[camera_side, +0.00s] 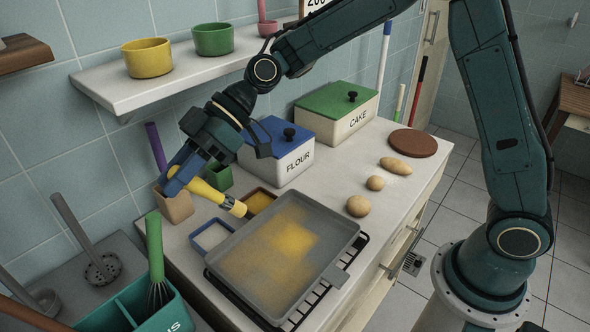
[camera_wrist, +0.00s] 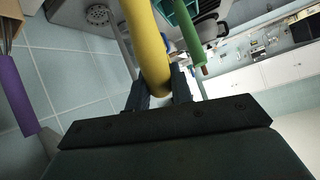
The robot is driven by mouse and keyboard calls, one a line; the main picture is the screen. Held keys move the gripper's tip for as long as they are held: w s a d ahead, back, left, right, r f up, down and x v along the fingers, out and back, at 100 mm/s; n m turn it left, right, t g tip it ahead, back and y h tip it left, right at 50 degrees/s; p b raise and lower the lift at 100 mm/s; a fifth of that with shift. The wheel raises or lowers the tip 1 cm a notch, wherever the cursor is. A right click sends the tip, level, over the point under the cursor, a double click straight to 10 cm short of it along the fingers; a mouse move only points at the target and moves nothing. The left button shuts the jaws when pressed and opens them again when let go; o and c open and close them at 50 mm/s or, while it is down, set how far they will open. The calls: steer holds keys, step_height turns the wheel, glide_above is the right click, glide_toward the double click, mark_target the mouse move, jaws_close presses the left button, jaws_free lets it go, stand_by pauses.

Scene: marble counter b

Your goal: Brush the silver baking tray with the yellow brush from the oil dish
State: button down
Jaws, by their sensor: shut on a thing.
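The silver baking tray (camera_side: 328,228) lies on a black wire rack on the counter, with yellow oil patches across much of its surface. My gripper (camera_side: 188,178) is shut on the yellow brush (camera_side: 212,194), which slants down to the right in the side view. The brush's head (camera_side: 238,209) is near the tray's upper left corner and the oil dish; I cannot tell whether it touches either. The oil dish (camera_side: 251,192), brown with yellow oil inside, sits behind the tray. In the wrist view the yellow handle (camera_wrist: 147,45) runs up from between the fingers (camera_wrist: 160,92).
The blue-lidded FLOUR box (camera_side: 290,165) and green-lidded CAKE box (camera_side: 338,125) stand behind. Several potato-like lumps (camera_side: 359,206) lie to the right. A teal utensil holder (camera_side: 130,305) is at front left. A shelf (camera_side: 170,82) hangs above.

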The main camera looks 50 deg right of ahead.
steer(key=s+d+r, duration=0.3)
steer(key=s+d, duration=1)
steer(key=s, duration=0.1)
steer(key=shift+d+r+y, duration=0.2)
steer(key=shift+d+y, duration=0.1)
steer(key=shift+d, duration=0.1)
steer(key=shift+f, duration=0.15)
steer(key=shift+f, duration=2.35)
